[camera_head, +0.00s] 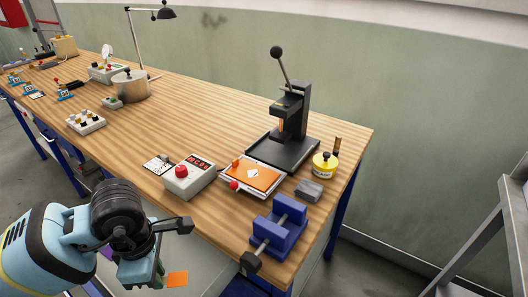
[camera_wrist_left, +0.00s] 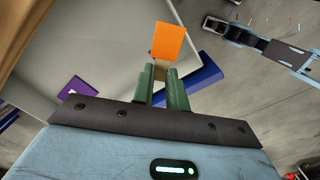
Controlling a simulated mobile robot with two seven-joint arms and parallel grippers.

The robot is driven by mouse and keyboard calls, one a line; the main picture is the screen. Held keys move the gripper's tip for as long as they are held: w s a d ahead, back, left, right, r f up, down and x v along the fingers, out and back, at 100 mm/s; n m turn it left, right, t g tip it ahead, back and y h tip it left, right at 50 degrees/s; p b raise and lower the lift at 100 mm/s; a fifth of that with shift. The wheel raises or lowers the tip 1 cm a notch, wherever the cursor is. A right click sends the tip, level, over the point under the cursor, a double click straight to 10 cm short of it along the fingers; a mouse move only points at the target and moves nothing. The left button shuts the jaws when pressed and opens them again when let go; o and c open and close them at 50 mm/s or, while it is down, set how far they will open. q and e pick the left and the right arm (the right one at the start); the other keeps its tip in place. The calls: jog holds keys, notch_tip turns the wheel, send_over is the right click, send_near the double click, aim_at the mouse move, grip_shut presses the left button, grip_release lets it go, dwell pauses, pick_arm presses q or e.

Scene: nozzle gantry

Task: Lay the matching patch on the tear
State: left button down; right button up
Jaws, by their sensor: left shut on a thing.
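My left gripper (camera_head: 161,274) is low at the bottom of the head view, in front of the bench's near edge. In the left wrist view its green fingers (camera_wrist_left: 164,86) are shut on a small tan piece at the base of an orange patch (camera_wrist_left: 169,43). The flat orange patch also shows in the head view (camera_head: 177,279), beyond the fingertips. An orange sheet (camera_head: 262,181) lies in a pale frame on the bench, with a white diamond-shaped tear (camera_head: 252,174) in it. The patch is well apart from the sheet.
A control box with a red button (camera_head: 190,180) stands left of the sheet. A black lever press (camera_head: 284,143) is behind it, a blue vise (camera_head: 279,227) in front and a yellow tin (camera_head: 324,166) at right. A purple piece (camera_wrist_left: 78,87) lies on a pale surface.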

pick_arm(q)
jog(key=s+a+r+m, duration=0.1)
jog(key=s+m, duration=0.1)
jog(key=m, duration=0.7)
jog(key=s+a+r+m, duration=0.2)
jog(key=m, duration=0.8)
jog(key=shift+s+r, duration=0.15)
jog(key=shift+r, duration=0.1)
